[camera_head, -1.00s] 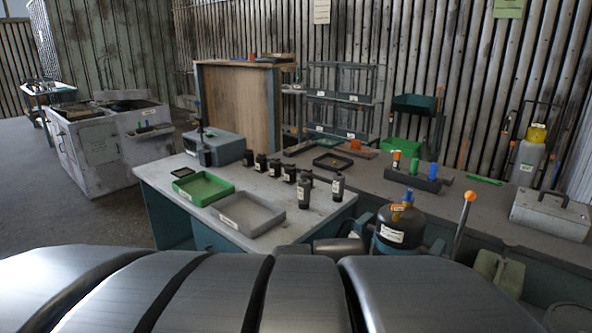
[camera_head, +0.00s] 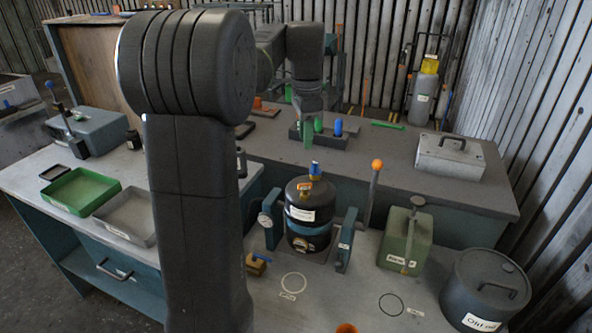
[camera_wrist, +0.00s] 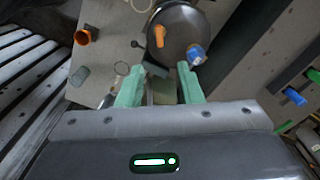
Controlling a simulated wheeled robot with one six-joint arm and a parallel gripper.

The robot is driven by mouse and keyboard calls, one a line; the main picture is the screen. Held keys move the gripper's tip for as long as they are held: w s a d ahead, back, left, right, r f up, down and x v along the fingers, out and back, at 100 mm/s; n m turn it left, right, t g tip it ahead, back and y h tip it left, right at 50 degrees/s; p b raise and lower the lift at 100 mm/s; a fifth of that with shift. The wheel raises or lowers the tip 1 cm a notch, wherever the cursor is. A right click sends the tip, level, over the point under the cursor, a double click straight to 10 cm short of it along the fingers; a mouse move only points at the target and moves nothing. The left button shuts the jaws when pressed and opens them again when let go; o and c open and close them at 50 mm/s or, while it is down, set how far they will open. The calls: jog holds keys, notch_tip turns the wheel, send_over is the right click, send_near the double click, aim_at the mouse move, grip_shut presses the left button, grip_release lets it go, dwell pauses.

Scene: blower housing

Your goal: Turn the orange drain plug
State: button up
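A black round housing (camera_head: 302,224) with a white label and a blue band stands between two blue-grey brackets. A blue cap (camera_head: 315,169) and a small orange part (camera_head: 304,186) sit on its top. I cannot tell for sure whether this orange part is the drain plug. In the wrist view the housing (camera_wrist: 183,32) lies beyond my fingers, with its blue cap (camera_wrist: 196,54) and an orange part (camera_wrist: 154,24). My gripper (camera_wrist: 160,82) is open, green fingers apart, with nothing visibly held. In the head view my gripper (camera_head: 308,135) hangs above and behind the housing.
An orange-knobbed lever (camera_head: 376,170) stands right of the housing. A green can (camera_head: 405,240) and a dark drum (camera_head: 485,285) stand further right. An orange cup (camera_head: 346,328) is at the front edge. Green (camera_head: 80,191) and grey trays (camera_head: 127,216) lie left.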

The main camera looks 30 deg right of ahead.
aim_at(305, 184)
notch_tip(305, 184, down, 14)
jog(key=shift+r+p, duration=0.2)
jog(key=shift+p, duration=0.1)
grip_shut()
